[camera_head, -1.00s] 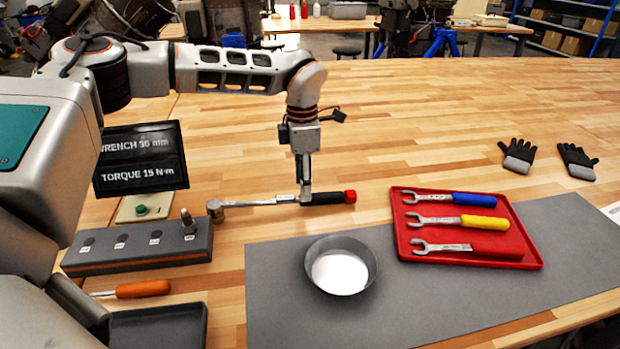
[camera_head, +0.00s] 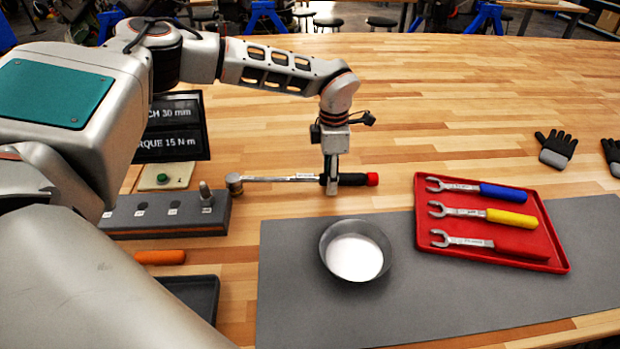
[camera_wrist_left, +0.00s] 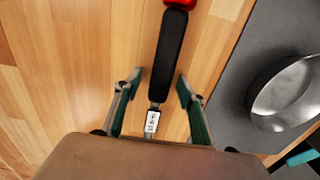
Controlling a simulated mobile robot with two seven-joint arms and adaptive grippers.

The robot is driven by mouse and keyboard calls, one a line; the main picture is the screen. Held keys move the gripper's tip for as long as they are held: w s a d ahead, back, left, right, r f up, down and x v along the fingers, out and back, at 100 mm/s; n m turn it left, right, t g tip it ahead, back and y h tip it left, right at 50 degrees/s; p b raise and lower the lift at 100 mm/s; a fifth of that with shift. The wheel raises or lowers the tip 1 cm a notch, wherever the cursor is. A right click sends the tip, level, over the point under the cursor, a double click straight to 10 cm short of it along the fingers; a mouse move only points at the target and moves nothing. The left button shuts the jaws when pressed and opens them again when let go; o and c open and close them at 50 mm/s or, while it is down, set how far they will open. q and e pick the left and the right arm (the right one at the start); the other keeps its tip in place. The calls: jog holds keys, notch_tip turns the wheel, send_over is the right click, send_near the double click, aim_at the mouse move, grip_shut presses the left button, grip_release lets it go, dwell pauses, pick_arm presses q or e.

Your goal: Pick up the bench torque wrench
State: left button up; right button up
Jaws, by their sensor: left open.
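The bench torque wrench (camera_head: 280,178) lies flat on the wooden bench, with its metal head at left and its black grip with a red end cap at right. My left gripper (camera_head: 332,186) points straight down at the near end of the black grip. In the left wrist view, the black grip (camera_wrist_left: 168,60) runs between the two spread fingers (camera_wrist_left: 158,85). A gap shows on each side, so the gripper is open around the wrench. My right gripper is in neither view.
A round metal bowl (camera_head: 324,262) stands on the grey mat (camera_head: 300,320) in front of the wrench. A red tray (camera_head: 545,262) with three wrenches is at right. A grey socket block (camera_head: 150,232) and a dark sign (camera_head: 170,147) are at left. Behind the wrench the bench is clear.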

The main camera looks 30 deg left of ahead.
pick_arm(q)
grip_shut()
jog(key=shift+w+r, duration=0.1)
jog(key=shift+r, duration=0.5)
notch_tip(320, 180, up, 19)
jog(key=shift+b, duration=0.3)
jog(key=c, duration=1)
grip_release()
grip_shut()
